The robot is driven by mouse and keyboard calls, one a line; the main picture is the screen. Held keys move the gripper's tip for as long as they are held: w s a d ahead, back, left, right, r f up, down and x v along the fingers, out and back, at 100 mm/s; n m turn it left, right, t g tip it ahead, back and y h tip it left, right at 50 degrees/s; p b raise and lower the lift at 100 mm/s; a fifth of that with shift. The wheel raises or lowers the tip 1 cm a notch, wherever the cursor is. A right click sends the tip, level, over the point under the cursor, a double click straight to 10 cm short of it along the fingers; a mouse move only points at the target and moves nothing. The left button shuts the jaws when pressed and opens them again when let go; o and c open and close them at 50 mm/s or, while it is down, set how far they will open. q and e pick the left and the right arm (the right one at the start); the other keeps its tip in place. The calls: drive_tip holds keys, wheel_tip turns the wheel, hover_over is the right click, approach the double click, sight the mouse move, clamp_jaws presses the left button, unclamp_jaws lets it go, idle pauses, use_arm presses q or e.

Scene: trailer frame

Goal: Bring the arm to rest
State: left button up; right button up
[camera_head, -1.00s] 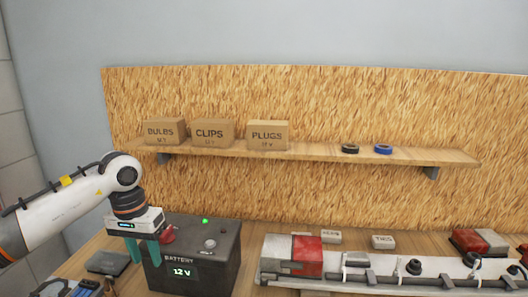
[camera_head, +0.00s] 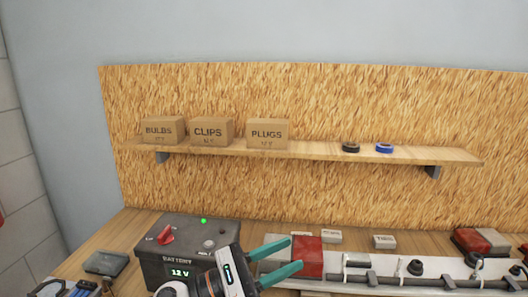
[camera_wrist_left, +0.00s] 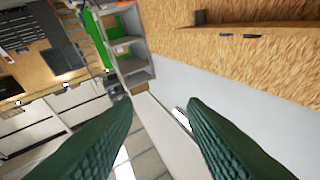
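My left gripper (camera_head: 292,254) is at the lower middle of the head view. Its two green fingers point right and are spread apart with nothing between them. It stands in front of the right side of the black battery (camera_head: 206,238), near the left end of the trailer frame's red lamp (camera_head: 308,257). In the left wrist view the open fingers (camera_wrist_left: 160,101) frame only floor and wall. The battery shows 12 V, a lit green light (camera_head: 203,221) and a red knob (camera_head: 165,235).
A shelf (camera_head: 310,151) holds boxes marked BULBS, CLIPS and PLUGS, and a black and a blue tape roll (camera_head: 384,148). The light bar (camera_head: 420,269) with cables fills the right bench. Small boxes (camera_head: 384,241) lie behind it. A dark case (camera_head: 105,262) lies at left.

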use_arm(q)
drive_tip(key=w+a+f+n+t+y, duration=0.2)
drive_tip(key=a+n+t+y, duration=0.35)
drive_tip(key=n, duration=0.65)
drive_tip(key=w+a+f+n+t+y, duration=0.15)
drive_tip(key=a+n+t+y, duration=0.45)
drive_tip(key=n, duration=0.7)
drive_tip(key=s+a+f+n+g+y, duration=0.2)
drive_tip(key=a+f+n+y, duration=0.2)
drive_tip(key=f+n, duration=0.35)
drive_tip(key=s+a+f+n+g+y, duration=0.1)
drive_tip(key=s+a+f+n+y, duration=0.25)
drive_tip(key=f+n, duration=0.4)
drive_tip(key=s+a+f+n+g+y, duration=0.1)
drive_tip(key=s+a+f+n+g, duration=0.1)
drive_tip(key=s+f+n+g, duration=0.6)
drive_tip(key=s+a+f+n+g, duration=0.3)
drive_tip(key=s+f, duration=0.2)
drive_tip(key=s, duration=0.8)
wheel_tip(320, 180, down, 27)
drive_tip(key=s+g, duration=0.1)
drive_tip(key=g, duration=0.1)
drive_tip(key=s+a+f, duration=0.2)
drive_tip(key=s+f, duration=1.3)
drive_tip(key=shift+s+g+y, duration=0.3)
drive_tip(key=shift+g, duration=0.15)
drive_tip(key=shift+a, duration=0.1)
